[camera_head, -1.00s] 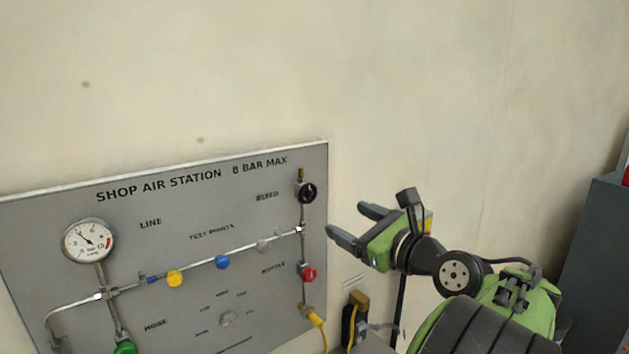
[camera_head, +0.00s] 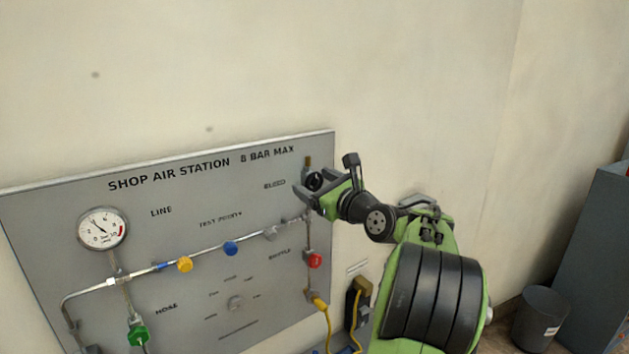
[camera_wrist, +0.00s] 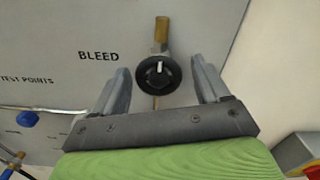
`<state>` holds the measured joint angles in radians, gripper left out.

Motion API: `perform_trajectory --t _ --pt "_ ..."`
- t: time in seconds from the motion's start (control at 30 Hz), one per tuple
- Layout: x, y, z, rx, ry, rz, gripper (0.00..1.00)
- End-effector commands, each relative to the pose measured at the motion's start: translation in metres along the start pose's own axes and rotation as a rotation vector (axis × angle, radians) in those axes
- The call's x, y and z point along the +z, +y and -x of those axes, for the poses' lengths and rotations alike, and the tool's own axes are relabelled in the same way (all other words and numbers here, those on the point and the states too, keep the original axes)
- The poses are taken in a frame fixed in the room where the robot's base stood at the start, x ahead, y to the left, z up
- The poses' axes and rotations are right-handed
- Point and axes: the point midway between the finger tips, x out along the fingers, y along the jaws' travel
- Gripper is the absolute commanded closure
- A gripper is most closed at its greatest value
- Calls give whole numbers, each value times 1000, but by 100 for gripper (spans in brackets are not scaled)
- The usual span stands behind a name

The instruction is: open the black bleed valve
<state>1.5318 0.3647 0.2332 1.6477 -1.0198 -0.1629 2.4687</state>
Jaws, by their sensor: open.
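The black bleed valve (camera_wrist: 158,76) is a round knob with a white pointer mark pointing up, below a brass fitting (camera_wrist: 161,32) and beside the word BLEED on the grey panel. In the head view the bleed valve (camera_head: 315,181) is partly hidden by my gripper (camera_head: 306,188). In the wrist view my gripper (camera_wrist: 160,88) is open, with one finger to the left of the knob and one to the right. Neither finger appears to touch it. How far the fingertips reach along the knob's depth I cannot tell.
The panel (camera_head: 60,230) also carries a gauge (camera_head: 102,229), a yellow knob (camera_head: 185,264), a blue knob (camera_head: 231,248), a red knob (camera_head: 315,261) and a green knob (camera_head: 138,335). A yellow hose (camera_head: 328,325) hangs below. A bin (camera_head: 540,318) stands at right.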

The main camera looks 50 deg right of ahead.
Motion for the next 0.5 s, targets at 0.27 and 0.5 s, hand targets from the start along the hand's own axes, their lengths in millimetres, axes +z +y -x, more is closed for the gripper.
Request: perform_trajectory --t 0.27,0.5 --pt "0 0 -8 0 0 0 25" --pt "0 0 -8 0 0 0 53"
